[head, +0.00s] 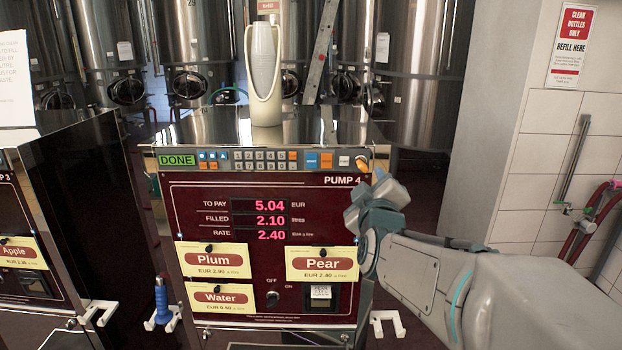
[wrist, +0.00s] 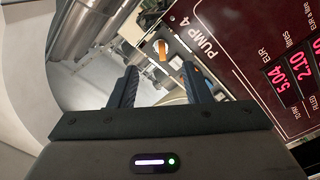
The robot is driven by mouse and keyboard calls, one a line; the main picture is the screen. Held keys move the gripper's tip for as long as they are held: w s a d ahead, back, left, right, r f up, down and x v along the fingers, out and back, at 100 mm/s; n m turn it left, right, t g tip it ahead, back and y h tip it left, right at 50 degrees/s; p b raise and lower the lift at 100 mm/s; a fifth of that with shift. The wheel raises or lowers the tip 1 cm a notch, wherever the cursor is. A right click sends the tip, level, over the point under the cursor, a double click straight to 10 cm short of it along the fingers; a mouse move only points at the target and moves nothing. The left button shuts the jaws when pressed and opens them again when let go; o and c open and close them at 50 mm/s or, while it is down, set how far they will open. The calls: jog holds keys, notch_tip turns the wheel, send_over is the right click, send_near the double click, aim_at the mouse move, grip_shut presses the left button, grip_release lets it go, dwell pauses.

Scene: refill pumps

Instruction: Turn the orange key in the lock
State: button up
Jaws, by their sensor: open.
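The small orange key (head: 362,163) sits in the lock at the right end of the pump's button strip. It also shows in the wrist view (wrist: 161,48), ahead of the fingertips and between their lines. My gripper (head: 369,194) is just below and to the right of the key in the head view. In the wrist view its two dark fingers (wrist: 160,80) stand apart with nothing gripped between them. The key appears clear of both fingers. The lock's face is small, and the key's exact angle is hard to tell.
Pump 4 (head: 264,278) has a green DONE display (head: 177,160) and a row of buttons (head: 258,160) left of the key. A pale jug (head: 264,75) stands on its steel top. Steel tanks stand behind. A tiled wall (head: 530,135) is at right.

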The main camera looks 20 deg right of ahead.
aim_at(363, 170)
jog(key=x, duration=0.8)
jog(key=shift+w+a+b, duration=0.1)
jog(key=shift+a+b, duration=0.05)
jog(key=shift+b, duration=0.25)
grip_shut()
jog(key=shift+f+b, duration=0.1)
jog(key=shift+b, duration=0.3)
